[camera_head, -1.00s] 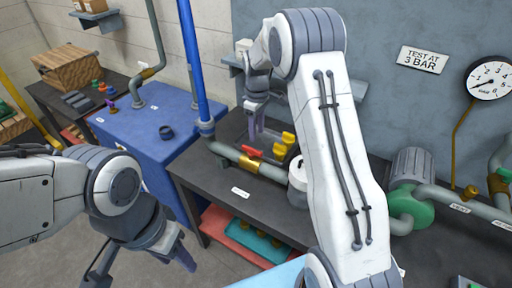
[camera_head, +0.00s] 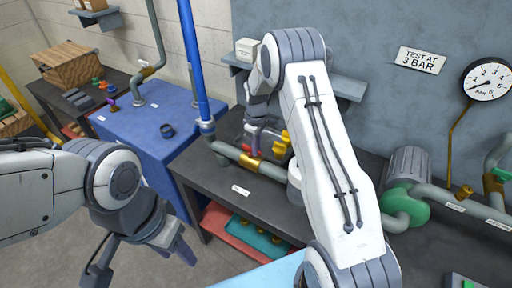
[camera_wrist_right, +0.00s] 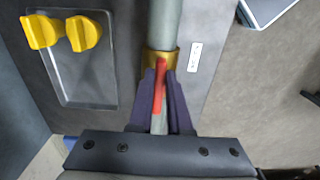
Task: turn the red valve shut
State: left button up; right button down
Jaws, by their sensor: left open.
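The red valve lever (camera_wrist_right: 159,85) sits on a brass valve body (camera_wrist_right: 161,58) in a grey pipe (camera_wrist_right: 165,22). In the right wrist view the lever lies roughly along the pipe. My right gripper (camera_wrist_right: 161,88) has its two purple fingers on either side of the lever, very close to it; I cannot tell whether they press on it. In the head view the right gripper (camera_head: 255,140) is down over the brass valve body (camera_head: 249,162) and hides most of the lever. My left gripper (camera_head: 137,258) is open and empty, low in front of the bench.
Yellow knobs (camera_wrist_right: 84,33) on a grey plate stand beside the pipe. A blue upright pipe (camera_head: 194,70) rises left of the valve. A white shelf box (camera_head: 247,49) and a pressure gauge (camera_head: 487,79) are behind. A blue cabinet (camera_head: 150,125) stands to the left.

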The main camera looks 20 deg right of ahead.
jog(key=shift+m, duration=0.3)
jog(key=m, duration=0.1)
jog(key=m+b, duration=0.1)
jog(key=m, duration=0.1)
jog(key=shift+s+a+m, duration=0.15)
jog(key=shift+a+m, duration=0.15)
jog(key=shift+a, duration=0.05)
jog(key=m, duration=0.4)
jog(key=shift+a+m, duration=0.3)
jog(key=shift+a, duration=0.05)
jog(key=m, duration=0.2)
jog(key=m+b, duration=0.1)
jog(key=m, duration=0.1)
jog(key=shift+a, duration=0.35)
jog(key=shift+w+a+m, duration=0.15)
jog(key=shift+w+m, duration=0.05)
jog(key=shift+m, duration=1.05)
jog(key=shift+w+a+m, duration=0.1)
jog(key=shift+w+m, duration=0.05)
jog(key=shift+m, duration=1.1)
jog(key=shift+r, duration=0.1)
jog(key=c, duration=0.8)
grip_release()
jog(key=shift+c, duration=0.2)
